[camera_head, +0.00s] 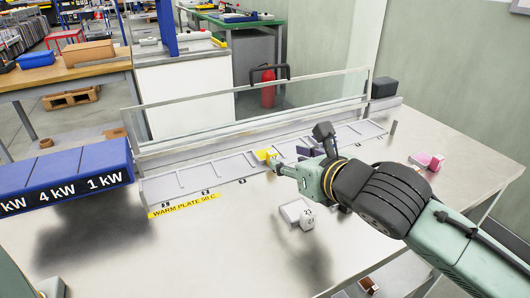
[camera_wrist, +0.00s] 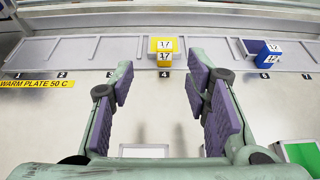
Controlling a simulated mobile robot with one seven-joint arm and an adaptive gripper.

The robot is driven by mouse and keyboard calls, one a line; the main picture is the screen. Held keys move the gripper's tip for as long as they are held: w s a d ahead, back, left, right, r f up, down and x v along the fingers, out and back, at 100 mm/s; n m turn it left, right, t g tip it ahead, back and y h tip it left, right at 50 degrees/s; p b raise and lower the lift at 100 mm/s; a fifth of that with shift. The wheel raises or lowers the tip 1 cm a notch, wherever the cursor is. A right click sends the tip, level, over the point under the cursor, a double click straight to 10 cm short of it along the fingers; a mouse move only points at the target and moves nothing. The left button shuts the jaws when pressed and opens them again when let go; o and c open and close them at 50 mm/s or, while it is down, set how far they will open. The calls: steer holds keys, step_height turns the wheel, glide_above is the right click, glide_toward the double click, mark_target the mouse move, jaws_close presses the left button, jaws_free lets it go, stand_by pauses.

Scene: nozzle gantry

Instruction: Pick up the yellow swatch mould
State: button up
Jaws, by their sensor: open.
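The yellow swatch mould (camera_wrist: 164,45) stands on the warm plate (camera_wrist: 110,53) behind the number 4 in the wrist view. Its top and front faces both read 17. It also shows in the head view as a small yellow block (camera_head: 266,154) just beyond my gripper (camera_head: 288,168). In the wrist view my gripper (camera_wrist: 164,80) is open, with purple pads on both fingers. The mould lies ahead of the gap between the fingertips, apart from them, and nothing is between the pads.
A white block (camera_head: 297,213) and pink blocks (camera_head: 428,161) lie on the bench. A clear screen (camera_head: 250,103) runs behind the plate. A blue kW-marked unit (camera_head: 70,172) stands left.

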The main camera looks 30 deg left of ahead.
mark_target(274, 154)
steer(key=x, duration=0.3)
steer(key=shift+w+a+f, duration=0.1)
steer(key=shift+a, duration=0.1)
steer(key=x, duration=0.2)
steer(key=p+x, duration=0.1)
steer(key=x, duration=0.2)
steer(key=shift+w+f, duration=0.35)
steer(key=shift+c, duration=0.2)
jaws_close()
